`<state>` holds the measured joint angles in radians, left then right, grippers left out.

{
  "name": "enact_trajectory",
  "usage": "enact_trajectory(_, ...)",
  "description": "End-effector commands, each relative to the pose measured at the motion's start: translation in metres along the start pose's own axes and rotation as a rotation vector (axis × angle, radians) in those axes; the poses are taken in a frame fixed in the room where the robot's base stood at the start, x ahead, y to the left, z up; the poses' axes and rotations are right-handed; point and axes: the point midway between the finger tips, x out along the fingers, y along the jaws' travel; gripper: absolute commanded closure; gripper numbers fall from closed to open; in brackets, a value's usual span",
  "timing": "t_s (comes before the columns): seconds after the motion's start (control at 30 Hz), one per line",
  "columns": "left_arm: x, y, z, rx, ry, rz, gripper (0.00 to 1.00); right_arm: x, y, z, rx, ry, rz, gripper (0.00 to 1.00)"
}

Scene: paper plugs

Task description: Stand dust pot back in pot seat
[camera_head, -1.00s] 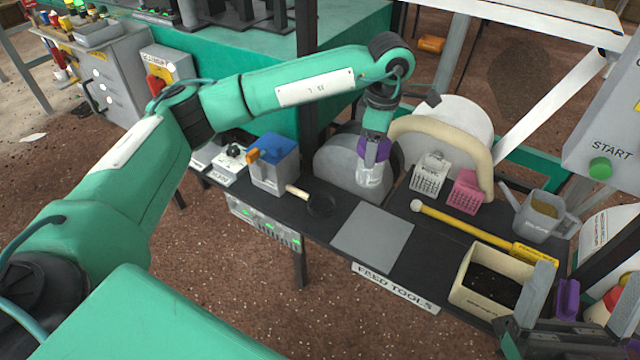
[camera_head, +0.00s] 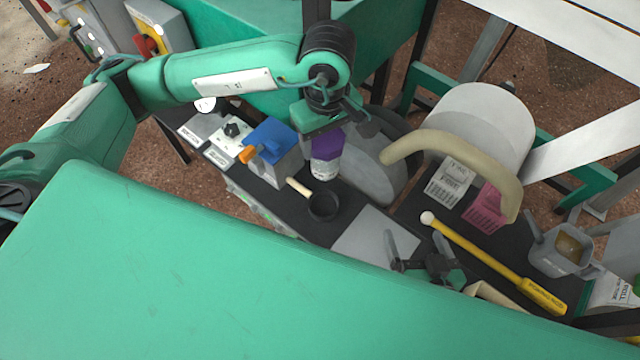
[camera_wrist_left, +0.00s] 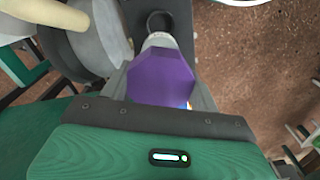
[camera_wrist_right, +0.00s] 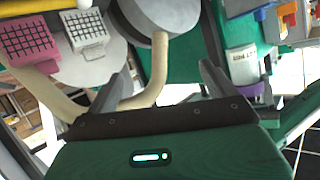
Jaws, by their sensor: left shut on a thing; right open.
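The dust pot (camera_head: 325,168) is a white labelled jar with a purple top. My left gripper (camera_head: 327,138) is shut on the purple top, which fills the middle of the left wrist view (camera_wrist_left: 160,76). The pot's label also shows in the right wrist view (camera_wrist_right: 241,56). My right gripper (camera_head: 428,258) is open and empty over the bench's front middle.
A blue-topped grey box (camera_head: 283,165) stands left of the pot, a grey wheel (camera_head: 372,172) right. A flat grey plate (camera_head: 365,235) is bare.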

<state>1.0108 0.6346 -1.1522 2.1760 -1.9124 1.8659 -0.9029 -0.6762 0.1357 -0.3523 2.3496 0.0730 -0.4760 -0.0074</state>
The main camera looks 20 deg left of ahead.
Motion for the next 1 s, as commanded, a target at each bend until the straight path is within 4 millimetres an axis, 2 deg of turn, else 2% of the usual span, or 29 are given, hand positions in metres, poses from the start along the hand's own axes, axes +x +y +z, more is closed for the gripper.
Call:
enact_trajectory(0.13,0.022,-0.003,0.003,0.011,-0.004,-0.002,0.76,0.001,-0.005,0.006,0.008,0.015,-0.012,0.13)
enact_trajectory(0.27,0.058,-0.003,0.003,0.010,-0.005,-0.004,0.76,0.003,-0.012,0.005,0.018,0.082,-0.029,0.13)
enact_trajectory(0.5,0.121,-0.003,0.003,0.009,-0.004,-0.003,0.76,0.006,-0.002,-0.047,-0.011,0.325,-0.015,0.13)
enact_trajectory(0.6,0.141,-0.002,0.002,0.008,-0.003,-0.002,0.76,0.004,0.002,-0.065,-0.022,0.411,-0.011,0.13)
enact_trajectory(0.83,0.161,-0.002,0.002,0.009,-0.002,0.000,0.76,0.001,0.005,-0.085,-0.034,0.506,-0.006,0.13)
enact_trajectory(1.0,0.188,-0.002,0.002,0.007,-0.003,-0.001,0.76,-0.005,0.008,-0.106,-0.050,0.623,-0.002,0.13)
